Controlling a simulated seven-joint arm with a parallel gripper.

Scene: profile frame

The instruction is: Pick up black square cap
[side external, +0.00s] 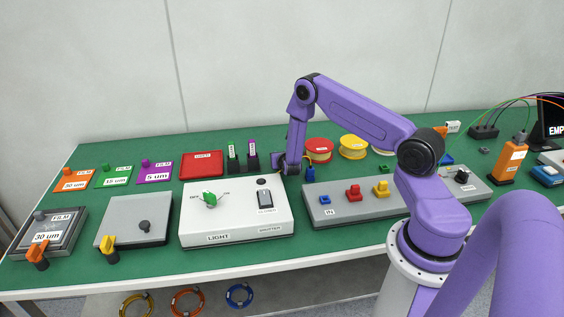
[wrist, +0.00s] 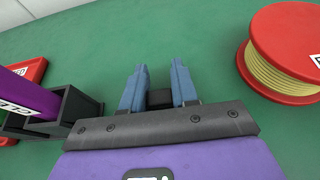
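In the wrist view, my gripper (wrist: 160,69) has its two blue fingers pointing at the green table. A small black square piece (wrist: 160,98) shows between the fingers, nearer their bases than their tips. It looks like the black square cap, but I cannot tell whether the fingers press on it. The fingers stand apart with a gap between the tips. In the side view, my gripper (side external: 290,168) is low over the table behind the white light box (side external: 235,229); the box partly hides the area, and no cap shows clearly there.
A red spool with yellow winding (wrist: 285,55) is close to the right of the fingers. A black holder with a purple cleaner (wrist: 38,98) is close on the left. A grey panel (side external: 350,205) with coloured knobs stands in front. Green table lies bare beyond the fingertips.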

